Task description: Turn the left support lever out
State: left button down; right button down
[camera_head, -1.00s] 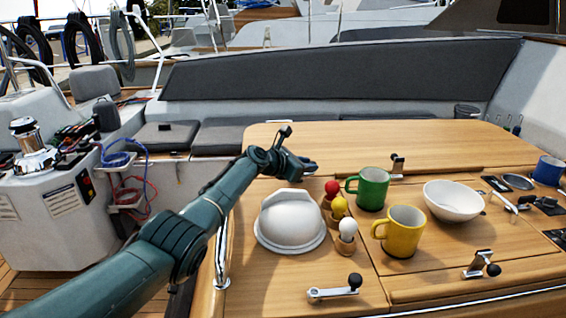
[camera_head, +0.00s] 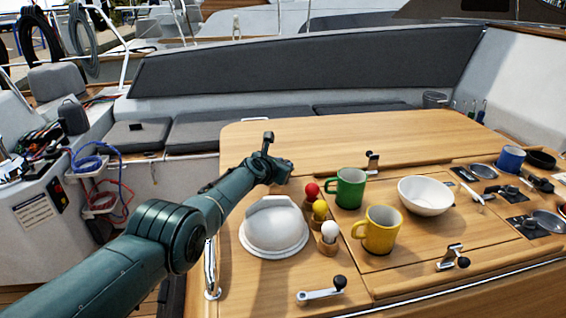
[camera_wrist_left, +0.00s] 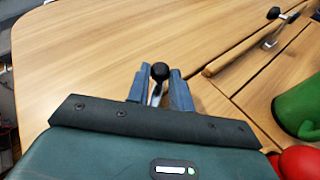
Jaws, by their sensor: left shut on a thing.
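The left support lever, with a black ball knob (camera_wrist_left: 160,72) on a metal arm (camera_wrist_left: 155,94), stands between my fingertips in the left wrist view. My left gripper (camera_wrist_left: 157,84) is shut on it. In the head view my left gripper (camera_head: 284,171) is over the far left of the wooden table (camera_head: 380,136), behind the white dome (camera_head: 274,228). It hides the held lever there. A similar lever (camera_head: 373,160) stands behind the green mug; it also shows in the left wrist view (camera_wrist_left: 274,14). My right gripper is not in view.
Egg cups with red (camera_head: 312,190), yellow and white tops, a green mug (camera_head: 346,187), a yellow mug (camera_head: 379,229) and a white bowl (camera_head: 425,196) stand right of my arm. Two more levers (camera_head: 322,294) (camera_head: 453,258) lie near the front edge. The table's far part is clear.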

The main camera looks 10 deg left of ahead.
pick_arm(q)
jog(key=shift+s+d+f, duration=0.1)
jog(key=shift+d+f, duration=0.05)
jog(key=shift+f, duration=0.05)
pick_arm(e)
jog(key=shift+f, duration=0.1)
pick_arm(q)
jog(key=c, duration=1.2)
grip_release()
jog(key=shift+r, duration=0.1)
jog(key=shift+c, duration=0.2)
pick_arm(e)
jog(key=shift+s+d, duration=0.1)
pick_arm(q)
jog(key=shift+r, duration=0.15)
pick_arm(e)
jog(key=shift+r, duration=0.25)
